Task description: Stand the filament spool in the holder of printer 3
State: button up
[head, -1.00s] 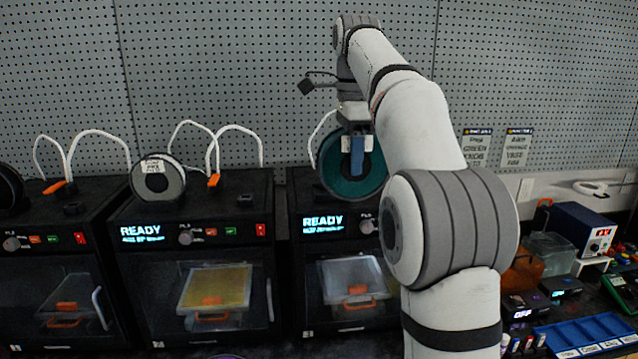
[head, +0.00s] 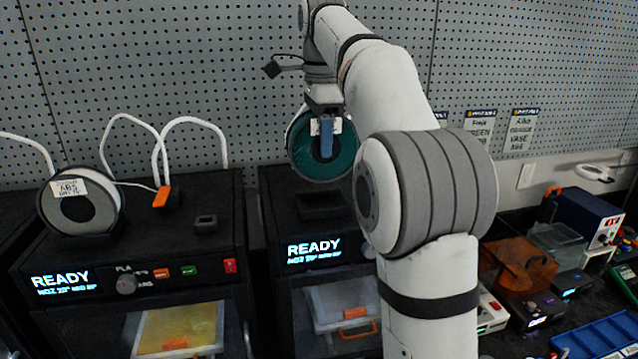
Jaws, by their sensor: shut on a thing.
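My gripper (head: 326,134) points down and is shut on the rim of the teal filament spool (head: 312,166). The spool hangs upright, its flat side towards me. Printer 3 (head: 268,215) is the black machine below it, with a READY screen; my arm hides its right side. The dark holder (head: 312,205) on its top shows just under the spool. The spool appears to be above the holder; I cannot tell whether they touch.
The printer to the left (head: 130,250) carries a white ABS spool (head: 80,204) upright in its holder. White feed tubes (head: 197,124) arch above it. A pegboard wall (head: 200,60) stands behind.

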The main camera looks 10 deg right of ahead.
aim_at(322, 171)
notch_tip(322, 171, down, 3)
jog(key=shift+w+f, duration=0.1)
jog(key=shift+f+b, duration=0.3)
jog(key=shift+f, duration=1.45)
jog(key=shift+f, duration=0.2)
jog(key=o, duration=1.2)
jog(key=shift+r, duration=0.1)
notch_tip(322, 171, up, 12)
jog(key=shift+r+p, duration=0.1)
jog(key=shift+p, duration=1.15)
jog(key=shift+a, duration=0.1)
